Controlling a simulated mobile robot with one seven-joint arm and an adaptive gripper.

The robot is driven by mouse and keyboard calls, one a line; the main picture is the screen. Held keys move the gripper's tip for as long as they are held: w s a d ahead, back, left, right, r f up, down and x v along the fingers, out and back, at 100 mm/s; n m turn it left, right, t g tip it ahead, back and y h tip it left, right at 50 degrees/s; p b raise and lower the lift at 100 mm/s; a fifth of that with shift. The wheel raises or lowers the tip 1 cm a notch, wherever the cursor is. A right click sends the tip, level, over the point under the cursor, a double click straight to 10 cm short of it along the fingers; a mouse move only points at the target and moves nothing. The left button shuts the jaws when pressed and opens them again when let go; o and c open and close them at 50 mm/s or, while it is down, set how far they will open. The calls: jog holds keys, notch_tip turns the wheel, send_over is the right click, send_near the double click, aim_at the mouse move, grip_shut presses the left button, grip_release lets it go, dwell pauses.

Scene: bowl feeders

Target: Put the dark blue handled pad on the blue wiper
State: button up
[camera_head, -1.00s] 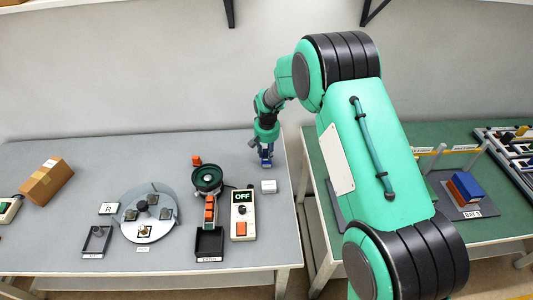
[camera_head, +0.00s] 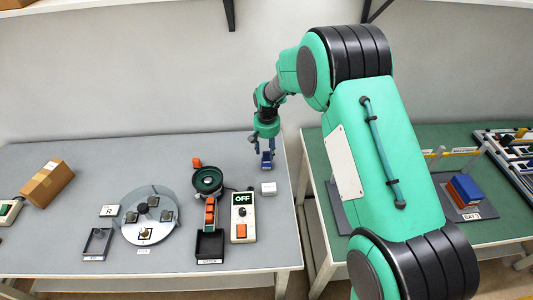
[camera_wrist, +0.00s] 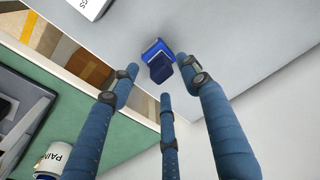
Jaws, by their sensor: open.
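The dark blue handled pad (camera_wrist: 161,69) is in the wrist view, a small dark block against the brighter blue wiper (camera_wrist: 154,47). The pad appears to rest on the wiper, overlapping its near part; the exact contact is hard to tell. In the head view the two merge into one small blue item (camera_head: 267,162) near the grey table's back right. My gripper (camera_wrist: 160,76) is open, its three blue fingers spread around the pad with gaps. In the head view my gripper (camera_head: 266,149) is just above the blue item.
A white block (camera_head: 268,188) and a control box marked OFF (camera_head: 242,228) stand in front. A round feeder (camera_head: 207,180) and a disc with several parts (camera_head: 130,222) are to the left. A gap separates the grey table (camera_head: 60,250) from the green one (camera_head: 318,160).

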notch_tip(320, 180, up, 8)
jog(key=p, duration=0.1)
jog(key=shift+s+f, duration=0.15)
jog(key=shift+s, duration=0.25)
dwell(0.5)
jog(key=s+d+r+t, duration=0.1)
jog(key=s+d+r, duration=0.4)
jog(key=s+r, duration=0.65)
jog(key=s+d+r+t, duration=0.1)
jog(key=s+d+r, duration=0.4)
jog(key=s+r, duration=0.65)
jog(key=s+d+r+t, duration=0.1)
jog(key=s+d+r, duration=0.1)
jog(key=s, duration=1)
jog(key=s+d+r+t, duration=0.1)
jog(key=s+d+r, duration=0.2)
jog(key=s, duration=0.9)
jog(key=shift+r, duration=0.15)
